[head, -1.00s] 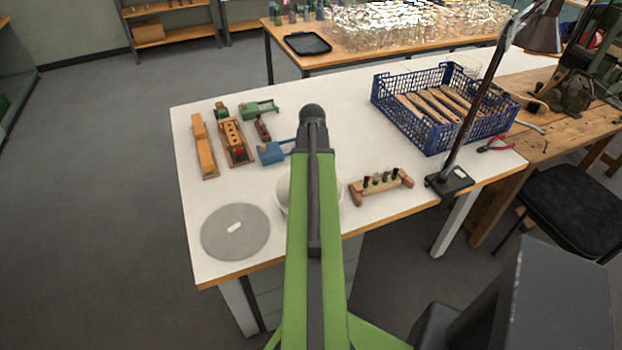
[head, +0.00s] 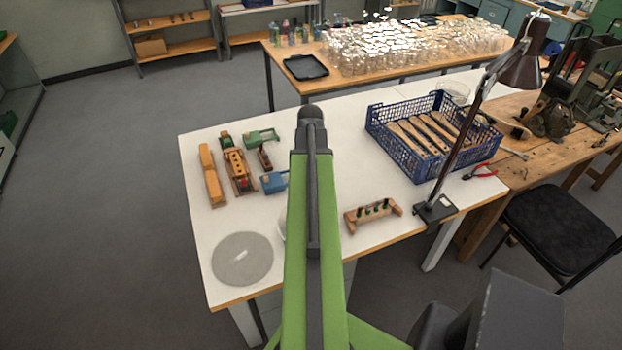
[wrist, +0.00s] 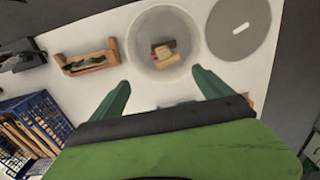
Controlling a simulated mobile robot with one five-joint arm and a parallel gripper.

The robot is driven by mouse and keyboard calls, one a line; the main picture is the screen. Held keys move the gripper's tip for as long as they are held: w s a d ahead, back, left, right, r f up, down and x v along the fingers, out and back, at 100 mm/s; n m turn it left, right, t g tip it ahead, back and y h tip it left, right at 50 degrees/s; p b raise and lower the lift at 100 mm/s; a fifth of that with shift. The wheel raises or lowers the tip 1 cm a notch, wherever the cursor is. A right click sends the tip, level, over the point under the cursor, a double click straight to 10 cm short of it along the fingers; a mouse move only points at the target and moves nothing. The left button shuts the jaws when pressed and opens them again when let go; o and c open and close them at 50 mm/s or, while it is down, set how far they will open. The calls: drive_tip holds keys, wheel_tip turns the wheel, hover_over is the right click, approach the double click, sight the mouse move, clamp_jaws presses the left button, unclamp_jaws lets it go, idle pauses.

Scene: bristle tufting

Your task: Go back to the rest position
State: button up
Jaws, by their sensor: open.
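My gripper (wrist: 161,88) is open and empty in the wrist view, its two green fingers wide apart. It is above the white table (head: 330,255). A pale round bowl (wrist: 140,49) lies just beyond the fingertips in that view, with a few small wooden and red pieces in it. In the head view my green arm hides nearly all of the bowl, and the gripper itself does not show.
A grey disc (head: 243,270) lies at the table's front left. Wooden and coloured fixtures (head: 238,172) stand behind it. A wooden rack (head: 373,215), a lamp (head: 436,209) and a blue crate (head: 404,164) of wooden handles stand right. Floor on the left is clear.

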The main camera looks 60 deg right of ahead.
idle(0.6)
drive_tip(key=w+a+f+n+b, duration=0.3)
drive_tip(key=w+a, duration=0.7)
drive_tip(key=a, duration=0.3)
drive_tip(key=w+a+f+n+b, duration=0.3)
drive_tip(key=w+a+f+b, duration=0.1)
drive_tip(key=w+a, duration=0.75)
drive_tip(key=a+f+b, duration=0.1)
drive_tip(key=a, duration=1.2)
drive_tip(key=a+f+n+b, duration=0.1)
drive_tip(key=a+f+b, duration=0.1)
drive_tip(key=a, duration=1.1)
drive_tip(key=shift+w+f+b, duration=0.15)
drive_tip(key=shift+b, duration=0.15)
